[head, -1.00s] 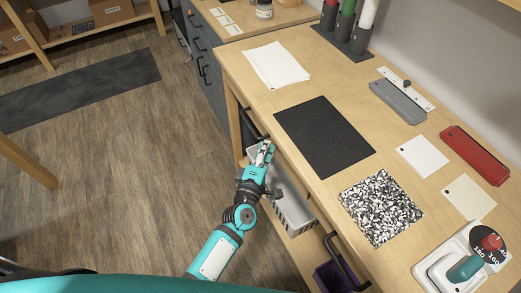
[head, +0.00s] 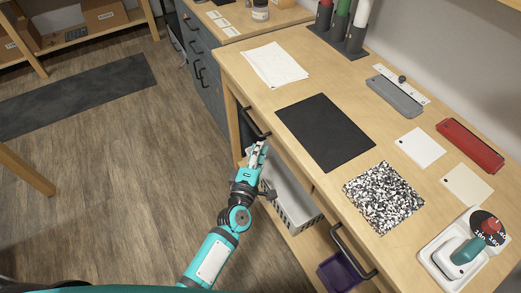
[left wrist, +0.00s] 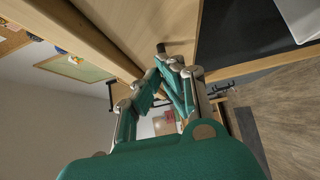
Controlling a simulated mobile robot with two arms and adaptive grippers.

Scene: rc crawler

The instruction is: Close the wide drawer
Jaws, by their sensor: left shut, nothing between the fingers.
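A drawer under the near edge of the wooden workbench (head: 322,181) shows a black bar handle (head: 252,124) in the head view. Its front is mostly hidden by the bench top and my arm, so I cannot tell how far it stands out. A second black bar handle (head: 352,252) sits further right along the same edge. My left gripper (head: 259,148) is shut and empty, just below the right end of the first handle. I cannot tell whether it touches. In the left wrist view, the gripper's fingers (left wrist: 178,66) are close to a dark piece at the wood edge. My right gripper is out of view.
A grey basket (head: 290,203) and a purple bin (head: 339,271) are below the bench top. Grey drawers (head: 203,75) with black handles stand at the back left. A black mat (head: 325,132) lies on the bench. The floor left of my arm is mostly clear.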

